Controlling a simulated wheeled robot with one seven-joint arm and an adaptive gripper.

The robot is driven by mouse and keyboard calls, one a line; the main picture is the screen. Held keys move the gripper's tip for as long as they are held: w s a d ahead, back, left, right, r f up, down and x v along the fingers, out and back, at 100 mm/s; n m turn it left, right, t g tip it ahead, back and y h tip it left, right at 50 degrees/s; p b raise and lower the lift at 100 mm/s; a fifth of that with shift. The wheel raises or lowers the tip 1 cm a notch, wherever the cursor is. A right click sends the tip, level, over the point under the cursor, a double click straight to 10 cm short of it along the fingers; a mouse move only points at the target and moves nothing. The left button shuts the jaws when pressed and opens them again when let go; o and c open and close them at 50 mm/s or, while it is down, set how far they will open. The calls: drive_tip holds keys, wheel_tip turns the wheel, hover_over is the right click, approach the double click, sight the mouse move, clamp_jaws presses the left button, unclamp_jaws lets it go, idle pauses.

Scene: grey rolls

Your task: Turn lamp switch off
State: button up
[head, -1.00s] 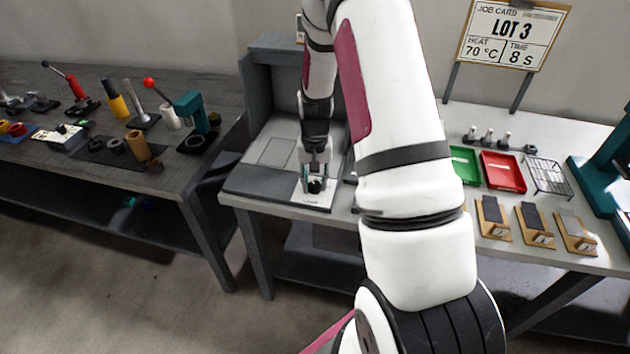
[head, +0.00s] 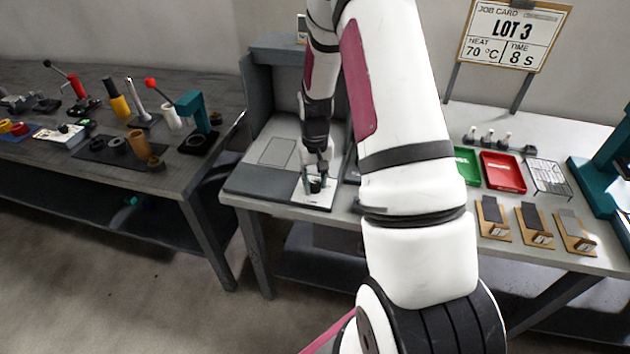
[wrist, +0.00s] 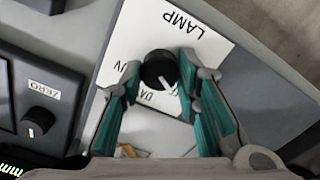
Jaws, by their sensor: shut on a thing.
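The lamp switch is a round black knob (wrist: 158,72) with a white pointer line, on a white plate (wrist: 185,28) printed "LAMP". In the wrist view the pointer aims down and slightly right, toward small lettering partly hidden by the knob and fingers. My gripper (wrist: 160,66) is shut on the knob, with one teal-padded finger on each side. In the head view my gripper (head: 317,181) is down at the plate near the front edge of the grey booth base, and the knob is a small dark spot between the fingers.
In the wrist view a second black knob (wrist: 37,121) marked "ZERO" sits on a dark panel at left. In the head view the booth wall (head: 270,95) stands behind and left of my gripper. Green (head: 466,165) and red (head: 503,172) trays lie right of my arm.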

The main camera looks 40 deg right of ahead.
sight(315, 184)
drive_tip(key=o, duration=1.2)
drive_tip(key=shift+r, duration=6)
